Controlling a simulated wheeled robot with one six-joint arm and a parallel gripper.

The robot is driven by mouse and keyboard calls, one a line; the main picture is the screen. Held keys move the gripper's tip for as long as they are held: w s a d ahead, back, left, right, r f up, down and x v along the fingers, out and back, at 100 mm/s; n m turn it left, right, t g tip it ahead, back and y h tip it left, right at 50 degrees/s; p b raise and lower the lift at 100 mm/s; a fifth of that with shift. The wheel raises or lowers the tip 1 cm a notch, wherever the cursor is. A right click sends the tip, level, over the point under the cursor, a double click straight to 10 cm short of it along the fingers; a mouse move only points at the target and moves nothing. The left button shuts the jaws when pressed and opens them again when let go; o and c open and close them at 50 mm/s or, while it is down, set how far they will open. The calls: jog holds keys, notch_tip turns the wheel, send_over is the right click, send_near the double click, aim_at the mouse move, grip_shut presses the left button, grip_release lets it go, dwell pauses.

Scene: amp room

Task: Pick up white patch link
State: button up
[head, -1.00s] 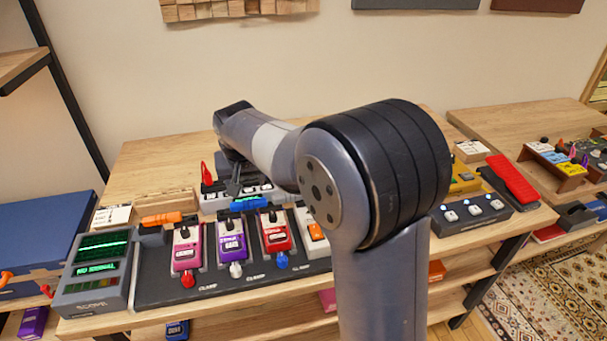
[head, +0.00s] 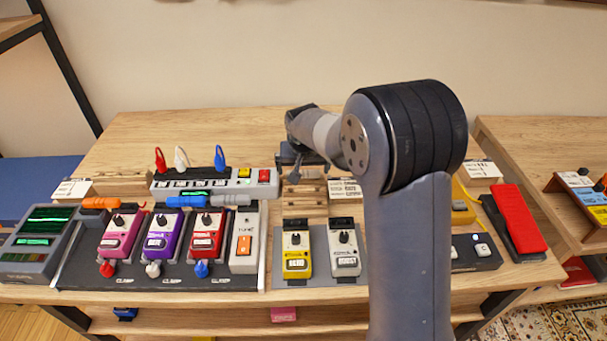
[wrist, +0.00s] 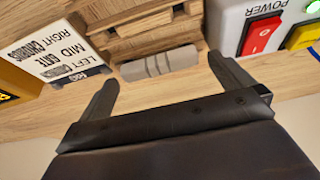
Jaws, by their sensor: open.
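In the wrist view a pale grey-white ribbed link (wrist: 160,62), which looks like the white patch link, lies against the edge of a wooden rack (wrist: 140,22). My gripper (wrist: 163,72) is open and empty, with one finger on each side of the link and a little short of it.
A power strip (head: 215,184) with red, white and blue plugs stands left of the rack; its red switch (wrist: 262,35) shows close in the wrist view. A label card (wrist: 60,55) stands on the other side. Yellow (head: 297,255) and white (head: 344,253) pedals are in front.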

jog(key=shift+w+f, duration=0.2)
jog(key=shift+f, duration=0.2)
jog(key=c, duration=0.9)
